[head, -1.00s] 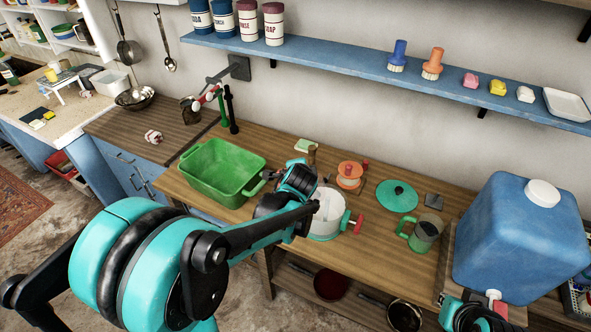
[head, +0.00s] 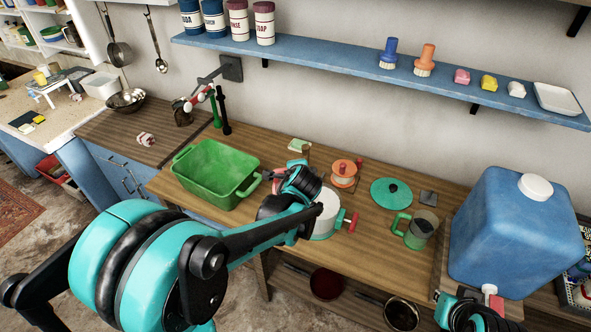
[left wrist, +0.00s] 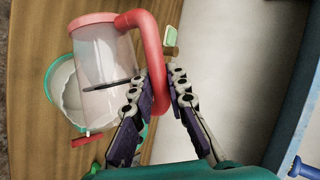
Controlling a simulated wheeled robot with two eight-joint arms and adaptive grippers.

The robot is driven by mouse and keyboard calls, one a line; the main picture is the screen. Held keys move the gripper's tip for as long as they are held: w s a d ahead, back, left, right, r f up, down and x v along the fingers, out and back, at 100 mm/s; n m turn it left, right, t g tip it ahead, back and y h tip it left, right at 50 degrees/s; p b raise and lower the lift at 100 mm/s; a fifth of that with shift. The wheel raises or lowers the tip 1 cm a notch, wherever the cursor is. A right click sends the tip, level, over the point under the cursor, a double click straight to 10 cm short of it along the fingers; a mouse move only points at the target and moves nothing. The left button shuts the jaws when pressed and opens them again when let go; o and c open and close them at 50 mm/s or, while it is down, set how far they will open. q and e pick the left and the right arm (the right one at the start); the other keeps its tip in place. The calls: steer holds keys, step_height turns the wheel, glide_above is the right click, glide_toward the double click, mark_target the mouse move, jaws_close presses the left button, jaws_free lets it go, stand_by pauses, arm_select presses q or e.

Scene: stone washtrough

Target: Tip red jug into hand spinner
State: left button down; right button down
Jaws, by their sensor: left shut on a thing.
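The red jug (left wrist: 105,62), clear-walled with a coral-red rim and handle, is in the left wrist view. My left gripper (left wrist: 165,92) is shut on its handle. A bit of pinkish red at my gripper (head: 308,190) in the head view may be the jug, mostly hidden by my arm. The hand spinner (head: 327,222) is a white tub with a red crank on the wooden table. In the left wrist view the spinner (left wrist: 57,92) lies behind and partly under the jug. I cannot tell the jug's tilt or contents. My right gripper (head: 468,314) is at the bottom right edge, fingers unclear.
A green basin (head: 212,172) stands left of the spinner. An orange-topped item (head: 345,172), a teal lid (head: 391,192) and a green-handled mug (head: 418,232) stand to its right. A large blue canister (head: 515,235) fills the right end. A blue shelf (head: 370,75) runs above.

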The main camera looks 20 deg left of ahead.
stand_by(0.5)
arm_select(q)
steer(key=shift+w+d+f+m+y+b, duration=0.15)
steer(key=shift+d+m+y+b, duration=0.15)
steer(key=shift+d, duration=0.25)
steer(key=shift+w+d+r+m+y+b, duration=0.1)
steer(key=shift+d+m+y+b, duration=0.1)
steer(key=shift+d+y+b, duration=0.3)
